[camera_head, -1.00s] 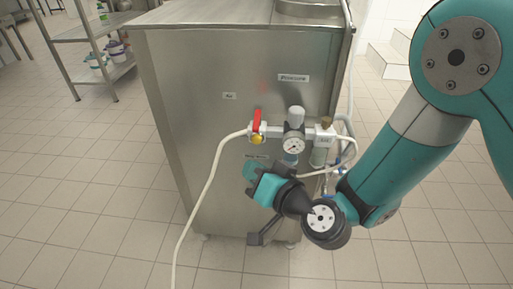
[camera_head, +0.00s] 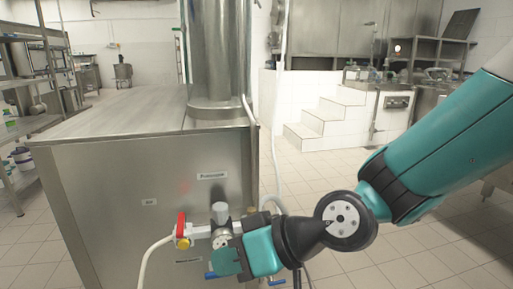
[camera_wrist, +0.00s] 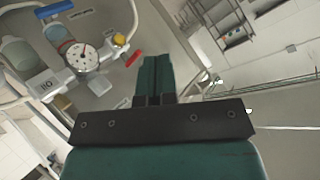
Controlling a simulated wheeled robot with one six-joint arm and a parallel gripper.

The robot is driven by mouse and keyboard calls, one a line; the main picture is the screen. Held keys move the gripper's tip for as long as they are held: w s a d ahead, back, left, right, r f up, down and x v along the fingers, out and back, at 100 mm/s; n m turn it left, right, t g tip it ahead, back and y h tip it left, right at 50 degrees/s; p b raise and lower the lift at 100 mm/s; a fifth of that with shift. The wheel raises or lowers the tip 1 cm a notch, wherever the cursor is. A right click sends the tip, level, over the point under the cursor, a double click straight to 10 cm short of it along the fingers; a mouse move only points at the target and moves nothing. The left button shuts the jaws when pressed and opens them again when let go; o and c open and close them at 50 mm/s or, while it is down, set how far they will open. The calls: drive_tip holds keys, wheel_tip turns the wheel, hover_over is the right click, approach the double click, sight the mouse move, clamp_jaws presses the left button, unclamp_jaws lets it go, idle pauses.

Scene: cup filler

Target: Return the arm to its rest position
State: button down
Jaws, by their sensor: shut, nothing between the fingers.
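My gripper (camera_head: 226,264) is at the lower middle of the head view, in front of the steel cabinet (camera_head: 110,190) and overlapping its air fittings in the picture. In the wrist view, the fingers of my gripper (camera_wrist: 155,72) are together with nothing between them. The red valve handle (camera_head: 181,226) stands upright left of the gripper in the head view. The pressure gauge (camera_wrist: 82,56) shows whole in the wrist view but is partly covered in the head view. I cannot tell the exact gap between gripper and fittings.
A pale hose (camera_head: 148,262) hangs from the valve down the cabinet front. White steps (camera_head: 325,118) stand behind at right. A shelf rack (camera_head: 30,125) is at far left. The tiled floor (camera_head: 400,255) at right is open beneath my arm.

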drive_tip(key=s+d+r+m+g+h, duration=0.15)
drive_tip(key=s+d+h, duration=0.3)
drive_tip(key=d, duration=0.55)
drive_tip(key=s+d+r+m+h, duration=0.1)
drive_tip(key=s+d+r+h, duration=0.15)
drive_tip(key=s+d, duration=0.45)
wheel_tip(320, 180, up, 24)
drive_tip(key=w+d+p, duration=0.2)
drive_tip(key=p, duration=2.3)
drive_tip(key=shift+d, duration=0.2)
drive_tip(key=shift+n+g, duration=0.25)
